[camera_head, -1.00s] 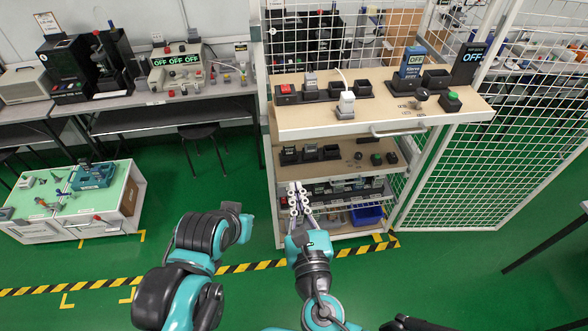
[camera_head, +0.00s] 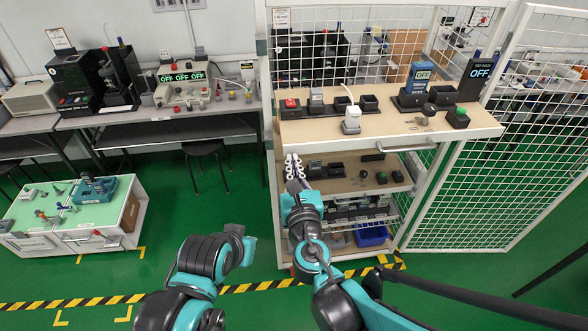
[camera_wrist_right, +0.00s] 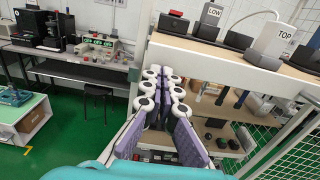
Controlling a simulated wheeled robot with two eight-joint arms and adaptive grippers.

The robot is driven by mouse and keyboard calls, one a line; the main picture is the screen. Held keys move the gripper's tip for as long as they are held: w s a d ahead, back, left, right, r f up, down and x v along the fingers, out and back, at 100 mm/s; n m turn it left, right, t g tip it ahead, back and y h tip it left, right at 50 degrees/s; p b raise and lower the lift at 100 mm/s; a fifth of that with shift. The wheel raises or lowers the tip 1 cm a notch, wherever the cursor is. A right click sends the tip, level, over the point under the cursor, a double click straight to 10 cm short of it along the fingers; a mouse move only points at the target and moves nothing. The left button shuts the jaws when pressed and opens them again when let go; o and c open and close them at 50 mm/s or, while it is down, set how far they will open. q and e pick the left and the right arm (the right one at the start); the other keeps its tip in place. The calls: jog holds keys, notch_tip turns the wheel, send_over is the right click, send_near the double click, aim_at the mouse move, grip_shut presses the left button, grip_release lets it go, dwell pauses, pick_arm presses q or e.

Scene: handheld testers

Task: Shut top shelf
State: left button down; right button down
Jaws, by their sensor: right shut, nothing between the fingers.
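The top shelf (camera_head: 340,142) is a beige board with a white front edge and a handle (camera_head: 380,151). It juts out past the lower shelves of the rack. In the right wrist view its pale front edge (camera_wrist_right: 215,56) slopes across the upper right. My right gripper (camera_head: 293,166) is shut and empty, just below the left end of that edge; I cannot tell whether it touches. Its fingers (camera_wrist_right: 164,82) are together in the wrist view. My left arm shows at the lower middle, but its gripper is not visible.
A white plug tester (camera_head: 352,120), a blue tester (camera_head: 418,78) and several dark sockets stand on the top shelf. Lower shelves (camera_head: 340,187) hold more devices. A mesh door (camera_head: 500,170) stands open at right.

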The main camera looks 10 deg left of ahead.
jog(key=shift+w, duration=0.15)
jog(key=b+x, duration=0.2)
jog(key=x, duration=2.2)
jog(key=shift+w, duration=0.15)
